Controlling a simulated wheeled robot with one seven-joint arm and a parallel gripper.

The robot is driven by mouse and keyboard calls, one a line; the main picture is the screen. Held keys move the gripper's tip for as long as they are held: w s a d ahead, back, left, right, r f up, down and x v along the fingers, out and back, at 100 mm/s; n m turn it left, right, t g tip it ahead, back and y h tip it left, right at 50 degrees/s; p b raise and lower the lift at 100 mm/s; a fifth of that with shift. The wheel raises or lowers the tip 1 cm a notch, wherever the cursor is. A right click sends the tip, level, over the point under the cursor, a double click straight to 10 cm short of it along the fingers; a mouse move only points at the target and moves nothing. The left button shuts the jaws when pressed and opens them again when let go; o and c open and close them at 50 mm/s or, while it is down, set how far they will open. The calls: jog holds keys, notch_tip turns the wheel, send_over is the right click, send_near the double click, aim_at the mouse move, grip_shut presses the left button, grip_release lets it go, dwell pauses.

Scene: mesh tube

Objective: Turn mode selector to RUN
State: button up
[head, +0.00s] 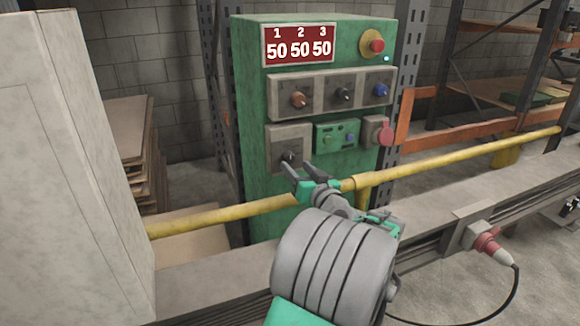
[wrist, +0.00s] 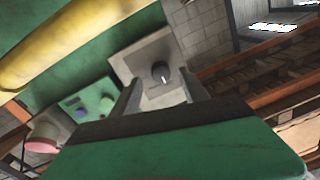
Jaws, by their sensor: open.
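The likely mode selector is a black rotary knob (head: 291,156) on a grey plate (head: 277,137) at the lower left of the green control cabinet (head: 255,190). In the wrist view the knob (wrist: 161,72) sits between and beyond the fingers, with a white pointer line. Any lettering around it is too small to read. My gripper (head: 300,176) is open and empty, just in front of and below the knob, apart from it as far as I can see. It also shows in the wrist view (wrist: 163,95).
Above are a red-brown knob (head: 299,99), a black knob (head: 344,96) and a blue knob (head: 381,90). A green box (head: 337,135) and a pink-red socket (head: 386,133) sit to the right. A yellow rail (head: 232,209) crosses before the cabinet. A red emergency button (head: 377,45) is at the top.

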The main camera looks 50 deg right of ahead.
aim_at(290, 161)
jog(key=x, duration=0.3)
jog(key=shift+w+d, duration=0.1)
jog(key=shift+w, duration=0.2)
jog(key=shift+c, duration=0.2)
grip_shut()
